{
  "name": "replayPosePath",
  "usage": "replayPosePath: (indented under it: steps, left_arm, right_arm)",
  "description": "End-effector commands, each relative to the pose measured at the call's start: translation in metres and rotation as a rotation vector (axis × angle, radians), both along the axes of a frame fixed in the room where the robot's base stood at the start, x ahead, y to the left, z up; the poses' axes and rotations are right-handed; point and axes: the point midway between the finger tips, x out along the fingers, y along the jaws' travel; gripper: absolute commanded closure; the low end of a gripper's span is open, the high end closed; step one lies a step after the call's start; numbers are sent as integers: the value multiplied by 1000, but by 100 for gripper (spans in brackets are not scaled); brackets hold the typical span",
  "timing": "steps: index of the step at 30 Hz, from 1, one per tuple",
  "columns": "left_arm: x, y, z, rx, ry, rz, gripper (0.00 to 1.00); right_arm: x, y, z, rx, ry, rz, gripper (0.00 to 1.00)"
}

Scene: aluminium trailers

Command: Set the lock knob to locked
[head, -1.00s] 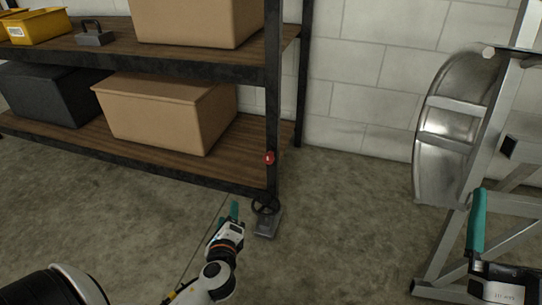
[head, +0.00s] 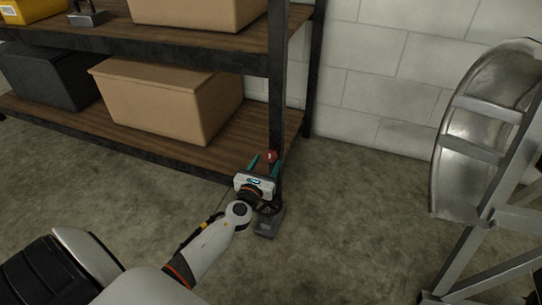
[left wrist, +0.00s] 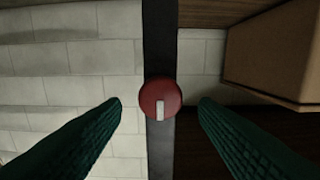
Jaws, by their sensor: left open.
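The lock knob (head: 271,156) is a small red round knob on the black front post of the shelf rack. In the left wrist view the knob (left wrist: 160,99) faces me, with a white mark running from its middle to its lower edge. My left gripper (head: 262,160) is open in front of the post. Its two teal fingers (left wrist: 160,108) stand on either side of the knob in the left wrist view, with a gap on each side and no contact visible. My right gripper is not in the current views.
The shelf rack (head: 180,157) holds cardboard boxes (head: 170,100) and a dark bin (head: 45,85). A grey foot piece (head: 268,222) stands on the floor by the post. A metal trailer frame with a fender (head: 480,140) stands at right. Floor between them is clear.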

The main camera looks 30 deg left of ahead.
Motion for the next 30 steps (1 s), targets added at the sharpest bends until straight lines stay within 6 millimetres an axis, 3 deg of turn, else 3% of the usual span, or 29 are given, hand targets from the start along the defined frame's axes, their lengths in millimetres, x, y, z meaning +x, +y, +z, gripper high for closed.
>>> replayPosePath:
  steps: [3,9,19,20,27,30]
  left_arm:
    - [21,5,-1,-1,-2,2,45]
    - [40,10,-1,-2,0,1,45]
    - [44,11,0,-2,0,1,45]
    - [44,11,0,-2,0,1,47]
    - [44,11,0,-2,0,1,86]
    - [44,11,0,-4,-1,1,87]
  right_arm:
    - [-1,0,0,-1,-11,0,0]
    - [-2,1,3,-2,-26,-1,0]
    - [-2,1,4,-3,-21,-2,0]
    - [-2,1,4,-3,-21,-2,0]
    - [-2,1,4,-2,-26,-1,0]
    - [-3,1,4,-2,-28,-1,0]
